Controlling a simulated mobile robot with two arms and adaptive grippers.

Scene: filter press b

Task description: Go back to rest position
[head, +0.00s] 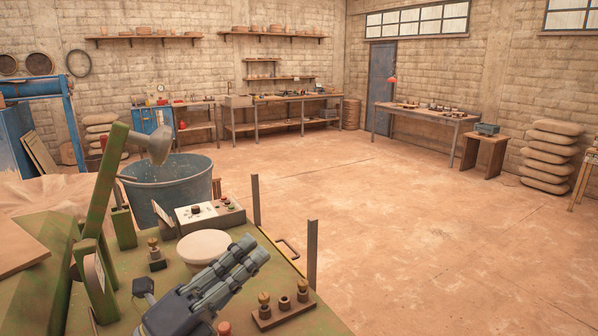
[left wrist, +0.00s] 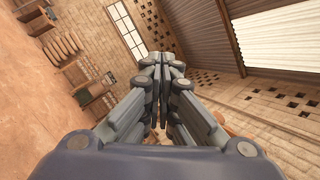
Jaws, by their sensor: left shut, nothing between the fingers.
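My left gripper (head: 250,250) is low in the middle of the head view, above the green machine top (head: 180,300). Its fingers are together with nothing between them, and they point up and to the right. The left wrist view shows the same gripper (left wrist: 164,62) with its fingertips meeting, against the far wall and roof. A round white bowl or lid (head: 204,246) sits just behind the gripper and is partly covered by it. My right gripper is in neither view.
A control box (head: 210,214) with knobs and a blue-grey tub (head: 170,185) stand behind the gripper. A green lever (head: 110,170) rises at the left. A small block with brass fittings (head: 284,312) lies to the right. Two posts (head: 312,255) edge the machine. The floor (head: 430,240) beyond is open.

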